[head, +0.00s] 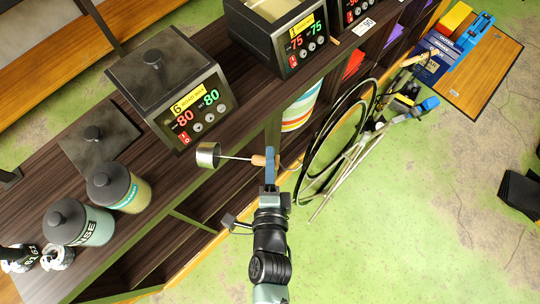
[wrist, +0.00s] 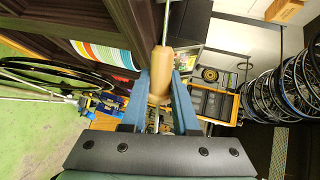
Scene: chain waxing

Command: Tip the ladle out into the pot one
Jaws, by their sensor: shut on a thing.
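My gripper (head: 271,160) is shut on the wooden handle of the ladle (head: 207,155), in front of the dark bench. The handle also shows between my blue fingers in the wrist view (wrist: 160,72). The ladle's metal cup points left on a thin rod, below and right of the pot labelled 6 (head: 165,85). That pot has a closed lid and reads 80 and 80. The open pot (head: 268,38) farther back reads 75 and 75. Its yellow label looks like a 1, but is hard to read. Pale material shows inside it.
A third pot (head: 352,12) is cut off at the top edge. A bicycle wheel (head: 340,140) is right of my gripper. Green floor lies open at right.

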